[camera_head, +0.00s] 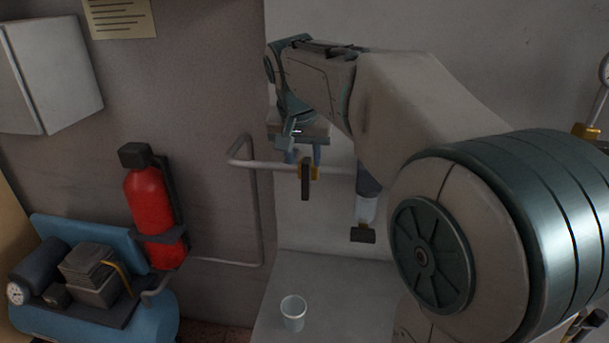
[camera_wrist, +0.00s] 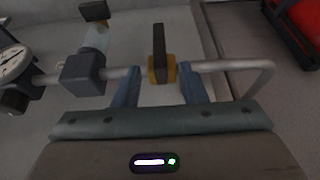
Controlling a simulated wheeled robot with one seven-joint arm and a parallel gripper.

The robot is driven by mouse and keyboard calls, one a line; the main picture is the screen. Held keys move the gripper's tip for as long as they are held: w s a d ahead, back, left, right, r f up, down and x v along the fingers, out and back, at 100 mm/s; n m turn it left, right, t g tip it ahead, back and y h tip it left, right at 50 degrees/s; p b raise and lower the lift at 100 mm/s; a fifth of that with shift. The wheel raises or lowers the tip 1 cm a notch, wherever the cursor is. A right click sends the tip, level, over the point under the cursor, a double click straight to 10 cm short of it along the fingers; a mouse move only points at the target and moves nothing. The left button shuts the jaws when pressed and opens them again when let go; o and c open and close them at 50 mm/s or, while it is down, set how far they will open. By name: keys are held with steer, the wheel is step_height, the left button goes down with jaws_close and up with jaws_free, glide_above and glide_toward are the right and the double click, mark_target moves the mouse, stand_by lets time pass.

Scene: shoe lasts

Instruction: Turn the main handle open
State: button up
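The main handle (camera_head: 305,184) is a dark flat lever on a brass valve body (camera_head: 314,170) in the grey wall pipe. It hangs down, across the pipe's run. In the wrist view the handle (camera_wrist: 159,50) stands out from the brass body (camera_wrist: 161,72) on the pipe. My gripper (camera_head: 303,157) is at the pipe just above the handle. In the wrist view my gripper (camera_wrist: 159,80) has its two blue fingers spread, one on each side of the brass body. Nothing is gripped. Whether a finger touches the pipe is unclear.
A filter bowl (camera_head: 365,208) with a dark tap hangs right of the handle. In the wrist view a gauge (camera_wrist: 14,62) is at the left. A cup (camera_head: 293,312) stands on the pale surface below. A red extinguisher (camera_head: 150,205) and blue compressor (camera_head: 95,290) are left.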

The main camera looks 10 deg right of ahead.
mark_target(305, 170)
steer(key=p+x, duration=0.1)
steer(key=x, duration=0.7)
steer(key=shift+w, duration=0.1)
steer(key=shift+c, duration=0.4)
jaws_close()
